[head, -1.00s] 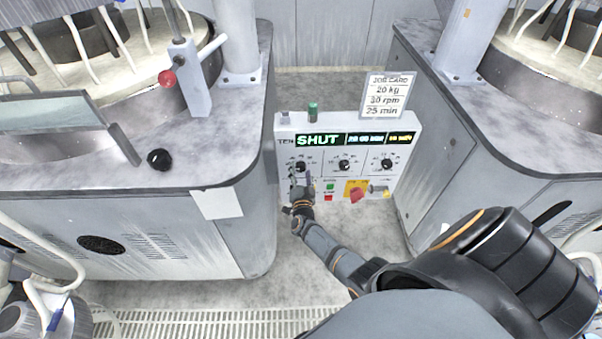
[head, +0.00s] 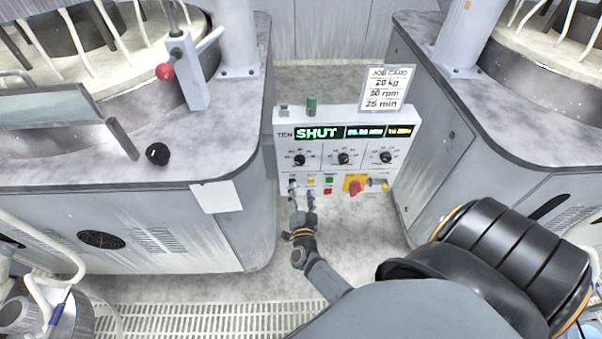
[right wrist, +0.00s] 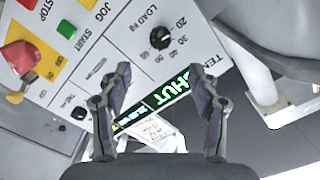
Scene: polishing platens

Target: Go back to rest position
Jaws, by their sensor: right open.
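My right gripper (head: 302,192) is open and empty in front of the lower left part of the control panel (head: 350,118) in the head view. In the right wrist view its two fingers (right wrist: 160,88) are spread apart, with the lit display reading SHUT (right wrist: 172,98) seen between them. The load knob (right wrist: 160,37) and the green start button (right wrist: 67,29) show beyond the fingers. I cannot tell from these views whether a finger touches the panel. My left gripper is not in view.
Grey polishing machines stand left (head: 120,215) and right (head: 520,130) of the panel. A job card (head: 386,88) stands at the panel's top right. Open floor (head: 350,235) lies below the panel, with a floor grating (head: 200,323) nearer me.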

